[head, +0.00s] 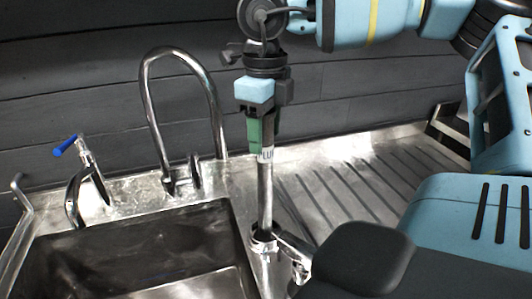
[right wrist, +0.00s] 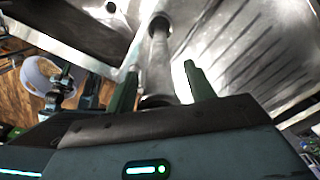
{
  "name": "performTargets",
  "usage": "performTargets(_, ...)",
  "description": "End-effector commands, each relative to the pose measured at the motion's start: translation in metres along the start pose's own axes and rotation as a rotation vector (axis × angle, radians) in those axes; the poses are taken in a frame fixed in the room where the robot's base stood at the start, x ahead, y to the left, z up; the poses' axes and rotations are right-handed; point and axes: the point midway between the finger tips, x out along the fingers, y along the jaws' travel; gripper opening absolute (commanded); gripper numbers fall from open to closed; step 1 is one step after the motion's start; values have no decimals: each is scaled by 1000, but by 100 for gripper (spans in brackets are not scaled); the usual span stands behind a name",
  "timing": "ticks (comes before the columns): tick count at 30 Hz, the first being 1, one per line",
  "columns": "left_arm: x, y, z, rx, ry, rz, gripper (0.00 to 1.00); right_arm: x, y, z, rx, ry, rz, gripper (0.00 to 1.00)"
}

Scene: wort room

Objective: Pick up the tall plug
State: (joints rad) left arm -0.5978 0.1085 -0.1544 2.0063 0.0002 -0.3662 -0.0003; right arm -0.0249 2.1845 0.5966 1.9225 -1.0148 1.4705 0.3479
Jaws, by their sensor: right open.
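The tall plug (head: 265,197) is a slim upright metal tube with a white label near its top. In the head view its lower end meets a metal collar (head: 263,243) at the right edge of the sink. My right gripper (head: 264,138) points down over the plug's top, its green fingers open. In the right wrist view the plug (right wrist: 158,62) stands between the two spread green fingers, with a visible gap on the right side. Contact on the left side is hard to judge.
The sink basin (head: 130,245) lies left of the plug, with a curved metal tap (head: 148,90) behind it. A small blue-handled tap (head: 66,146) stands at the far left. The ribbed drainboard (head: 345,190) to the right is bare. A dark plank wall (head: 60,70) stands close behind.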

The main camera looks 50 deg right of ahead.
Motion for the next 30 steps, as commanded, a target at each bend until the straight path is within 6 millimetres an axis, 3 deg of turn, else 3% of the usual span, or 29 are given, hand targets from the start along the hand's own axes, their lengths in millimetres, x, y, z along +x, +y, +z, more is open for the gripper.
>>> performTargets(8,1,0,0,0,0,0,0,2,0,0,0,0,0,51)
performTargets(20,1,0,0,1,0,0,0,2,0,0,-1,0,-1,0)
performTargets(30,1,0,0,1,-1,0,0,0,0,0,-1,-2,-2,0)
